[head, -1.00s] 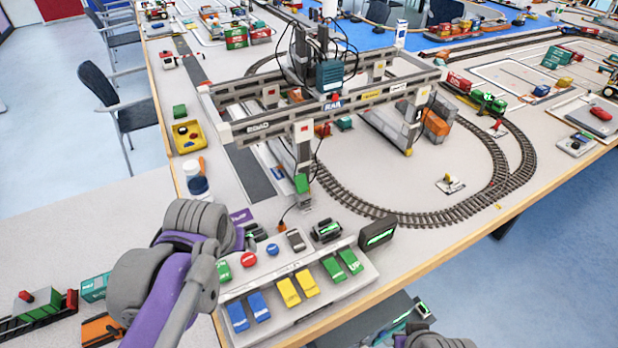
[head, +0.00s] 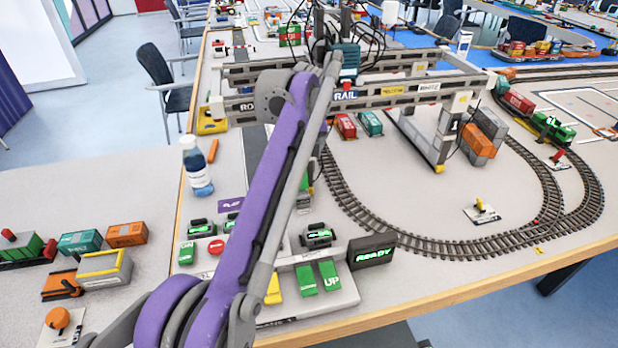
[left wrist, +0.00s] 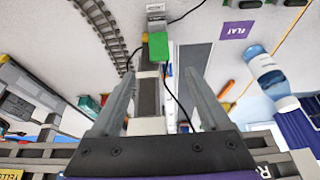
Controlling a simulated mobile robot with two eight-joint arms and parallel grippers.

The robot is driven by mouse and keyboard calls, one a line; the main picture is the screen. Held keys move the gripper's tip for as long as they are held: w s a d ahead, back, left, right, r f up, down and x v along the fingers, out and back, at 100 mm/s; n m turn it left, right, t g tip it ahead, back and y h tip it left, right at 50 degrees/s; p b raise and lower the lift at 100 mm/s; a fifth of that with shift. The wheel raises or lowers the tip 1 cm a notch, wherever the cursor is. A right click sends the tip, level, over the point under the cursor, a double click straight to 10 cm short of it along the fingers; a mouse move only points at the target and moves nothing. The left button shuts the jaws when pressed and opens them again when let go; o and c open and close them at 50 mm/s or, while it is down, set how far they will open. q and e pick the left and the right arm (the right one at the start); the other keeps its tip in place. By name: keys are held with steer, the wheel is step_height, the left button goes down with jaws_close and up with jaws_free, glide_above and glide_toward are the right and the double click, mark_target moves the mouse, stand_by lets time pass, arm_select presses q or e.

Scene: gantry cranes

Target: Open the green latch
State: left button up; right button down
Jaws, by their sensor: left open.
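The green latch (left wrist: 158,46) is a small green block on the lower part of a grey crane leg in the left wrist view. In the head view my left arm covers most of that spot. My left gripper (left wrist: 159,78) is open and empty, with its fingers on either side of the crane leg in the picture. The latch shows beyond the fingertips, between them and apart from them. In the head view my left gripper cannot be made out, as the arm reaches up over the crane. My right gripper is not in view.
The gantry crane's beams (head: 380,95) cross close to my left arm. A control panel with a READY display (head: 371,251) stands at the table's front. Curved rail track (head: 440,240) runs to the right. A bottle (head: 197,167) stands left of the arm.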

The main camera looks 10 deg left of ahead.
mark_target(300, 174)
arm_select(q)
steer(key=b+x, duration=0.3)
steer(key=x, duration=0.8)
steer(key=shift+w+f, duration=0.1)
steer(key=shift+f, duration=0.05)
